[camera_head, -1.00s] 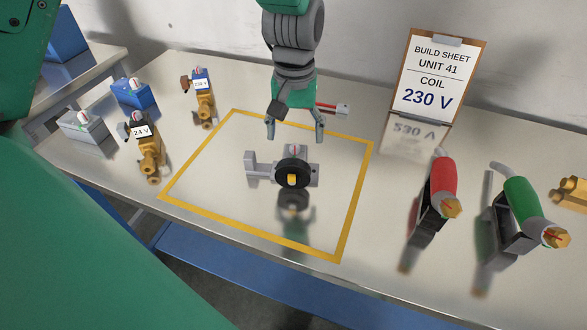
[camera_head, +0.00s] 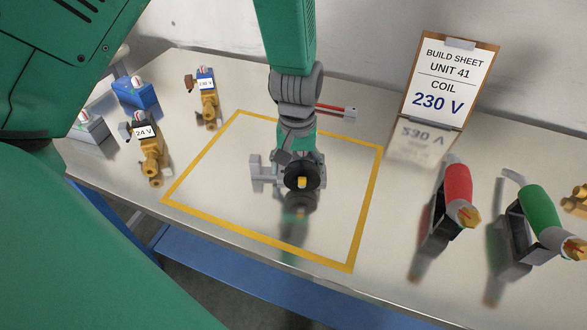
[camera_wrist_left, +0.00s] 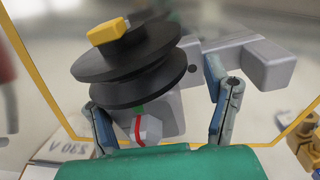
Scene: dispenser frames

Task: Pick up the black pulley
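The black pulley (camera_head: 301,177) has a yellow centre and sits on a grey bracketed fixture (camera_head: 256,172) inside the yellow square. In the left wrist view, the pulley (camera_wrist_left: 125,68) shows as two stacked dark discs with a yellow piece on top. My left gripper (camera_head: 298,158) is down over the fixture, right behind the pulley. In the left wrist view its fingers (camera_wrist_left: 158,88) stand apart, one on each side of the pulley, with a gap on the right. Contact on the left cannot be told. The head view hides the fingertips. My right gripper is not in view.
The yellow outline (camera_head: 366,213) has free room inside it. Brass valves with labels (camera_head: 149,152) and a blue block (camera_head: 134,93) stand left. A build sheet stand (camera_head: 442,88) is behind.

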